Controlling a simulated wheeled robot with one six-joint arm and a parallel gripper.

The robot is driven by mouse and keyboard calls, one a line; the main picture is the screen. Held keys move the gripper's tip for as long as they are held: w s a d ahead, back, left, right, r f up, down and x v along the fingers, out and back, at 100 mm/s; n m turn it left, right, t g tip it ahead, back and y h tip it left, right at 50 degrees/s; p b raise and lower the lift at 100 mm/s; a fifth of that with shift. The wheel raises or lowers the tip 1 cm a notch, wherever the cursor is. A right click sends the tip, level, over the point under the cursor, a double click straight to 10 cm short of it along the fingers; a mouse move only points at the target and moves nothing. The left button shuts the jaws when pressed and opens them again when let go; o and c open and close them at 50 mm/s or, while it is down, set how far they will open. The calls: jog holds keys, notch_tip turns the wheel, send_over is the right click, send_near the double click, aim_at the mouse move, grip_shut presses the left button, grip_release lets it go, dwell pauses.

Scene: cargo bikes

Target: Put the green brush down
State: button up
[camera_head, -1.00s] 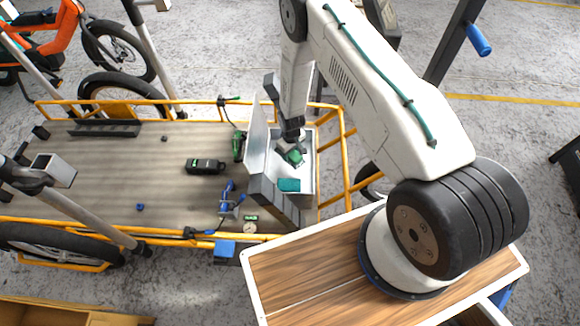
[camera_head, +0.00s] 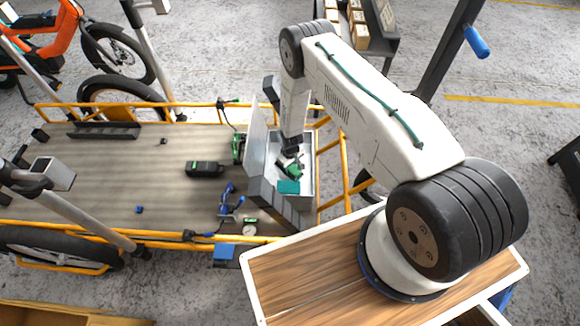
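My gripper (camera_head: 291,158) points down into an open grey metal box (camera_head: 306,188) at the right end of the cargo bed. A small green thing, which looks like the green brush (camera_head: 293,170), sits at its fingertips. The gripper appears shut on it, though the fingers are small and partly hidden. The brush is inside the box outline, low near its floor; I cannot tell whether it touches. A teal block (camera_head: 288,187) lies in the box, just below the brush in the picture.
The box's raised lid (camera_head: 256,130) stands to the left of my gripper. A green tool (camera_head: 238,148), a black case (camera_head: 204,168) and blue clamps (camera_head: 228,200) lie left of the box. Yellow rails (camera_head: 150,235) edge the bed. Its left part is mostly clear.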

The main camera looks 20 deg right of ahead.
jog(key=o, duration=0.4)
jog(key=w+r+m, duration=0.1)
jog(key=w+r, duration=0.2)
jog(key=r, duration=3)
jog(key=s+d+r+m, duration=0.1)
jog(key=s+r, duration=0.2)
jog(key=r, duration=0.7)
jog(key=s+r, duration=0.2)
jog(key=r, duration=0.7)
jog(key=s+d+r+m+t, duration=0.1)
jog(key=s+r, duration=1.4)
jog(key=r, duration=0.1)
jog(key=shift+m, duration=0.8)
jog(key=s+r, duration=0.1)
jog(key=s, duration=0.4)
jog(key=s+r, duration=0.2)
jog(key=s, duration=0.4)
jog(key=s+r, duration=0.2)
jog(key=s, duration=0.4)
jog(key=shift+s+d, duration=0.25)
jog(key=shift+d, duration=0.1)
